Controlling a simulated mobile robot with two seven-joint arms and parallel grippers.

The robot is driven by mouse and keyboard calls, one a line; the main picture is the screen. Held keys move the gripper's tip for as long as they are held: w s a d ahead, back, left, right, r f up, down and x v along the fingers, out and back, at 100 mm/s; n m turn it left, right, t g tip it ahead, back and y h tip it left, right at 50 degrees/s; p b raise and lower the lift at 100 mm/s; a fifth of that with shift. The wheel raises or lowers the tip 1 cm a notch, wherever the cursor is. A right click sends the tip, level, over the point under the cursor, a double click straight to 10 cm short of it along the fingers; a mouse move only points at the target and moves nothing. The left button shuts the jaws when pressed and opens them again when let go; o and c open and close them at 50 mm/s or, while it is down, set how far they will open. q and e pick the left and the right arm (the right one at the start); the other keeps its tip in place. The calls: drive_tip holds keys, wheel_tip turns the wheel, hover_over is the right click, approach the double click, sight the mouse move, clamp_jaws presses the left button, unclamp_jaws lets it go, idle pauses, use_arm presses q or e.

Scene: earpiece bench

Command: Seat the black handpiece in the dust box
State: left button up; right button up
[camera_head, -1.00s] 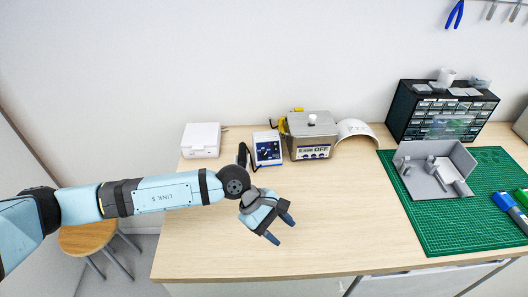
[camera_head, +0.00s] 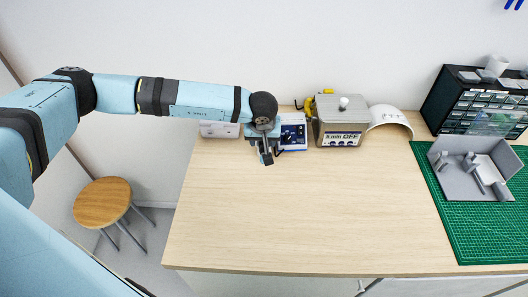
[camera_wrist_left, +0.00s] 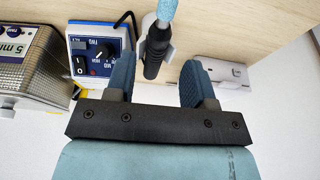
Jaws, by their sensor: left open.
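The black handpiece (camera_wrist_left: 153,58) shows in the left wrist view, upright in the picture beside a small grey holder, with a light blue piece at its top end. My left gripper (camera_wrist_left: 158,72) is open, with one blue finger on each side of the handpiece in that view; I cannot tell whether they touch it. The grey open box (camera_head: 480,191), apparently the dust box, stands on the green mat at right. My right gripper is out of view.
The control unit (camera_head: 293,131), an ultrasonic cleaner (camera_head: 340,128) and a white arch (camera_head: 390,117) line the back. A white case (camera_head: 219,130) is partly behind my arm. A drawer cabinet (camera_head: 480,105) stands behind the green mat (camera_head: 470,235). The middle of the bench is clear.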

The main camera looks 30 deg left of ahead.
sight(263, 148)
use_arm(q)
drive_tip(key=b+x, duration=0.1)
drive_tip(key=x, duration=0.2)
drive_tip(key=shift+f+b, duration=0.1)
drive_tip(key=shift+b, duration=0.25)
drive_tip(key=shift+b+x, duration=0.8)
drive_tip(key=shift+b, duration=0.05)
drive_tip(key=c, duration=0.8)
wheel_tip(263, 148, up, 7)
drive_tip(key=p, duration=0.3)
drive_tip(key=shift+r, duration=0.2)
drive_tip(key=shift+f, duration=0.1)
drive_tip(key=shift+w, duration=0.1)
